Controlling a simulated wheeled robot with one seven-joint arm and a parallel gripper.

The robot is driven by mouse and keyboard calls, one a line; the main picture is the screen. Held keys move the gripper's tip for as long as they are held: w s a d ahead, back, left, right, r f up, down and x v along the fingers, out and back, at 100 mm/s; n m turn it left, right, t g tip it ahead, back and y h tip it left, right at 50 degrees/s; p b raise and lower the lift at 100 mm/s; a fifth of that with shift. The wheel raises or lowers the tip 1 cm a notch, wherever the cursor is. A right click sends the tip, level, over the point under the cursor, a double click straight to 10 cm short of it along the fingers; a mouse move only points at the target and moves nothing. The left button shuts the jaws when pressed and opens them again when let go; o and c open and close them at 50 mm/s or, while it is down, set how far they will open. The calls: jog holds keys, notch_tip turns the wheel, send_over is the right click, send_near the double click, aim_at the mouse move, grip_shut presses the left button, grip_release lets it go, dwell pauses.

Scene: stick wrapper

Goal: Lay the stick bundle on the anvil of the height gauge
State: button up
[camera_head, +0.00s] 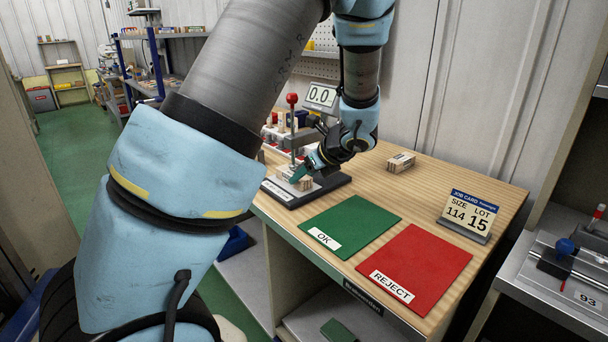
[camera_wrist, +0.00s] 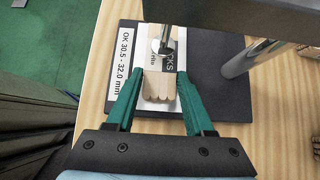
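The stick bundle (camera_wrist: 159,88) is a pale wooden block of sticks with a scalloped near end. It sits between the green fingers of my gripper (camera_wrist: 160,84) in the wrist view; the fingertips appear to press its sides. The height gauge (camera_head: 292,188) has a dark base, a post, a red knob and a display reading 0.0. In the head view my gripper (camera_head: 306,174) is low over the gauge. Whether the bundle touches the anvil is unclear.
A second wooden bundle (camera_head: 400,162) lies on the table to the right. The green OK mat (camera_head: 352,224) and red REJECT mat (camera_head: 418,265) are bare. A job card (camera_head: 468,215) reads size 114, lot 15. The gauge post (camera_wrist: 245,60) stands to the right of the fingers.

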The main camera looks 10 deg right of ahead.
jog(key=o, duration=0.5)
jog(key=shift+f, duration=0.1)
jog(key=b+v, duration=0.1)
jog(key=v, duration=0.9)
jog(key=s+a+f+n+g+h, duration=0.2)
jog(key=s+a+n, duration=0.3)
jog(key=a+n, duration=0.6)
jog(key=s+a+f+n+g+h, duration=0.2)
jog(key=s+a+f+n+g, duration=0.2)
jog(key=a+n, duration=0.8)
jog(key=s+n, duration=0.1)
jog(key=n, duration=0.4)
jog(key=shift+s+n+h, duration=0.25)
jog(key=shift+n+h, duration=0.05)
jog(key=shift+n, duration=0.1)
